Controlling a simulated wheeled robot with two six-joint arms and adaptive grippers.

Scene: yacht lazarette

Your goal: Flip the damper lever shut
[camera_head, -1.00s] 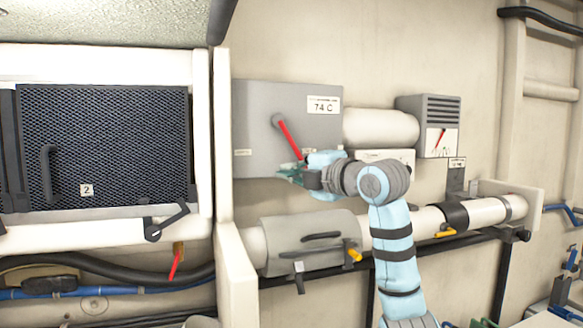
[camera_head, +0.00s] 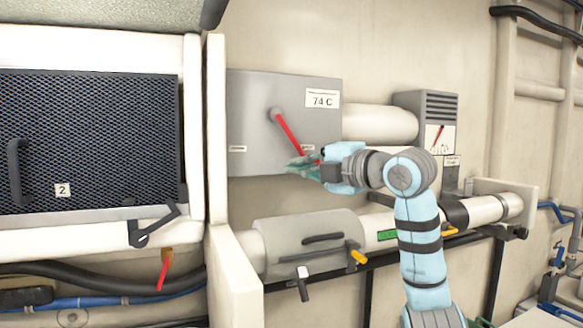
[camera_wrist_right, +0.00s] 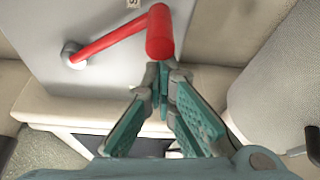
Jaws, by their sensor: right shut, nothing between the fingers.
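The red damper lever (camera_head: 289,134) is pivoted on the face of a grey box (camera_head: 250,90) labelled 74 C. It slants down and to the right from its pivot. In the right wrist view the lever (camera_wrist_right: 108,40) ends in a thick red knob (camera_wrist_right: 160,32) that stands out toward the camera. My right gripper (camera_head: 297,165) is shut and empty by the lever's lower end. In the wrist view its fingertips (camera_wrist_right: 163,75) lie just below the knob; I cannot tell whether they touch it. My left gripper is not in view.
A pale pipe (camera_head: 380,124) runs right from the box to a vented unit (camera_head: 427,115) with a red-needle gauge. Below runs a clamped pipe with a grey sleeve (camera_head: 295,230) and yellow tabs. A pale post (camera_head: 216,130) and mesh panel (camera_head: 90,135) stand left.

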